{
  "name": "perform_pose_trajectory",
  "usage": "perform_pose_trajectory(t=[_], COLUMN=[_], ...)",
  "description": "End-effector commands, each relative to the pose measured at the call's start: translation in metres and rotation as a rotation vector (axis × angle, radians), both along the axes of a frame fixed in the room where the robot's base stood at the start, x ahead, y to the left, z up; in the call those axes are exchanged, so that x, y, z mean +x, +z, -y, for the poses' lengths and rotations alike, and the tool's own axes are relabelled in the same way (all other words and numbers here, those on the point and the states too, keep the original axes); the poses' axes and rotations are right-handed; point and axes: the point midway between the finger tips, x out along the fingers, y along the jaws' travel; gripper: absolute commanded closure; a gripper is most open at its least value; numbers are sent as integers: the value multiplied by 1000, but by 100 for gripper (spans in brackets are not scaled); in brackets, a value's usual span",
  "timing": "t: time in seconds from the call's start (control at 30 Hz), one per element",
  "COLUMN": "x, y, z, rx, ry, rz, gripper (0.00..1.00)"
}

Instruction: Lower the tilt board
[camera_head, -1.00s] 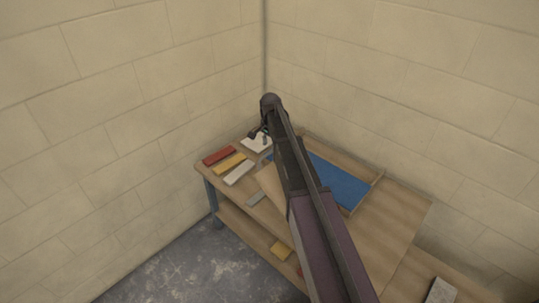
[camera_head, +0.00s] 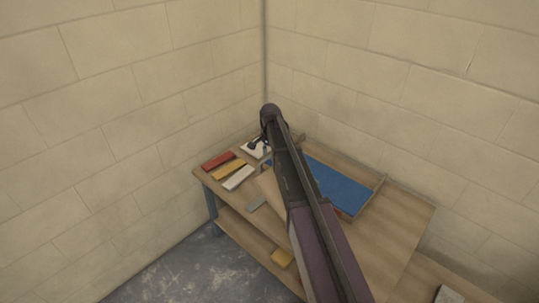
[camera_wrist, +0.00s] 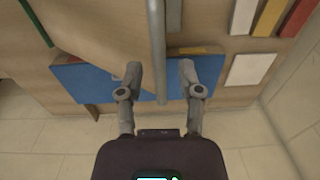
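A wooden board (camera_wrist: 95,25) shows in the wrist view and overlaps a blue panel (camera_wrist: 75,82). I take it to be the tilt board, but its angle is hard to judge. The blue panel also lies on the bench in the head view (camera_head: 345,188). A grey bar (camera_wrist: 156,45) runs down the middle of the wrist view and ends between my fingers; I cannot tell what it is fixed to. My gripper (camera_wrist: 160,72) is open, with one finger on each side of the bar and a gap visible on both sides. My arm hides much of the board in the head view.
Red (camera_head: 218,161), yellow (camera_head: 230,169) and white (camera_head: 238,178) blocks lie at the bench's left end. A white sheet (camera_head: 250,152) lies behind them. The wooden bench (camera_head: 395,225) stands in a wall corner, with bare top at right.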

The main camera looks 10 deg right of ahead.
Motion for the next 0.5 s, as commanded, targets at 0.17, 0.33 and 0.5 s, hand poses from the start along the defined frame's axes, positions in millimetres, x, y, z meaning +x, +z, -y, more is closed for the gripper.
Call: perform_pose_trajectory(t=[0.17, 0.33, 0.5], x=[0, 0, 2], y=[0, 0, -3], z=[0, 0, -1], rx=[0, 0, 0], ry=[0, 0, 0], rz=[0, 0, 0], gripper=[100, 100, 100])
